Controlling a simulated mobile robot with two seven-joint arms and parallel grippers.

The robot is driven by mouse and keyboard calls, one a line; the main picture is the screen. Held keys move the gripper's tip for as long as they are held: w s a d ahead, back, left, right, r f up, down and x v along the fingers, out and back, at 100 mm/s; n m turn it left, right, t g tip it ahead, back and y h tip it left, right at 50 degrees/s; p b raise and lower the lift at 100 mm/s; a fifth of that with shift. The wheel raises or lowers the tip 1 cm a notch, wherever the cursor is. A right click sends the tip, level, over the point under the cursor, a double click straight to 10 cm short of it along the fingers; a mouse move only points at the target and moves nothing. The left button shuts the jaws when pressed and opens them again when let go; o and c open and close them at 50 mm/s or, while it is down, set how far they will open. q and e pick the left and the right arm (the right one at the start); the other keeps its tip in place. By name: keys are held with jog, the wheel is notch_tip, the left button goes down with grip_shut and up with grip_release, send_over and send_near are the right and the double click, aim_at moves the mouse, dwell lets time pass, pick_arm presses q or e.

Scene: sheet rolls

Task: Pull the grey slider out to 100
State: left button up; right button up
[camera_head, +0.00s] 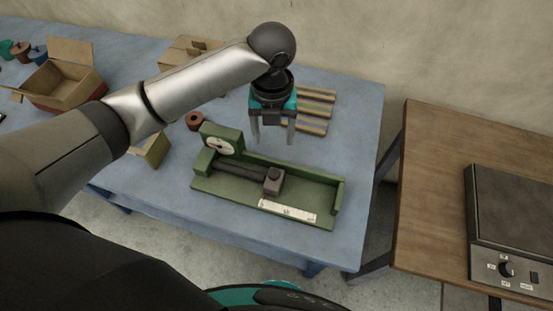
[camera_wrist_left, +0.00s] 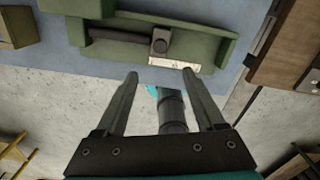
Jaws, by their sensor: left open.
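The grey slider (camera_head: 273,181) sits on a dark bar of a green fixture (camera_head: 318,178) on the blue table. A round dial (camera_head: 219,143) stands at the fixture's left end, and a white scale strip (camera_head: 288,211) lies along its front right; its numbers are too small to read. The slider is near the left end of the strip. My left gripper (camera_head: 272,139) is open and empty, above and behind the slider, apart from it. In the left wrist view the slider (camera_wrist_left: 159,44) shows beyond the open fingers (camera_wrist_left: 166,82). My right gripper is not in view.
Wooden slats (camera_head: 310,108) lie behind the fixture. An open cardboard box (camera_head: 62,82) and a brown ring (camera_head: 195,121) are to the left. A wooden table (camera_head: 450,180) with a dark device (camera_head: 512,225) stands at right, across a gap. Blue table surface (camera_head: 357,130) is clear at right.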

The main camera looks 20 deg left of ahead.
aim_at(274, 173)
pick_arm(q)
notch_tip(274, 173, down, 14)
jog(key=shift+s+r+b, duration=0.1)
jog(key=shift+s+b, duration=0.05)
jog(key=shift+b, duration=0.65)
jog(key=shift+f, duration=0.65)
jog(key=shift+c, duration=0.2)
grip_shut()
